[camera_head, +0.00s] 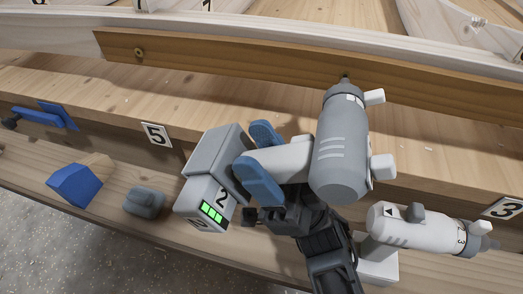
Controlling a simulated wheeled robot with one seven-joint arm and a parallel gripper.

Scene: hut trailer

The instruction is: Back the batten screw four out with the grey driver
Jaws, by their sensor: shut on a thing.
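The grey driver (342,150) is in my gripper (262,157). The gripper's blue finger pads lie on either side of the driver's pale handle (285,160), shut on it. The driver's battery block (212,178), marked 2 with green bars, points left. Its nose points away from me, and its dark tip (345,80) meets or nearly meets the brown batten (240,62); contact is unclear. No screw head shows at the tip. One screw (139,53) shows near the batten's left end. Which screw is number four cannot be told.
A white driver (425,230) lies at the lower right, near a 3 label (503,208). A blue block (75,186), a small grey block (145,203) and a blue clamp-like piece (42,117) are at the left, with a 5 label (156,134). The wooden ledge is mostly clear.

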